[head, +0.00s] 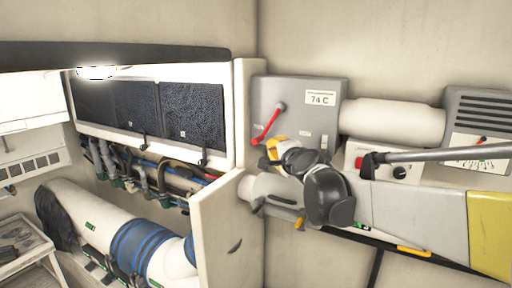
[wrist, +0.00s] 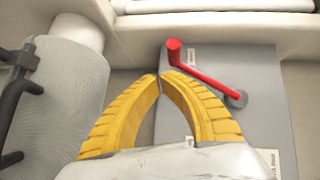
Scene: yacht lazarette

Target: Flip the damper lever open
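The red damper lever (head: 268,125) is on the front of a grey box (head: 330,117) marked 74 C. In the head view it slants down and left from its round pivot to its handle end. In the wrist view the lever (wrist: 207,75) runs from the grey pivot at lower right to a red knob at upper left. My gripper (head: 272,150) is just below the handle end. In the wrist view the yellow fingers of my gripper (wrist: 160,76) meet at their tips, with nothing seen between them. The tips appear close to the knob; contact cannot be told.
A pale cylinder (head: 392,119) joins the box on its right, leading to another grey unit (head: 480,118). A red-and-white switch panel (head: 372,160) sits below it. A white partition (head: 217,232) and hoses (head: 140,170) are to the left.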

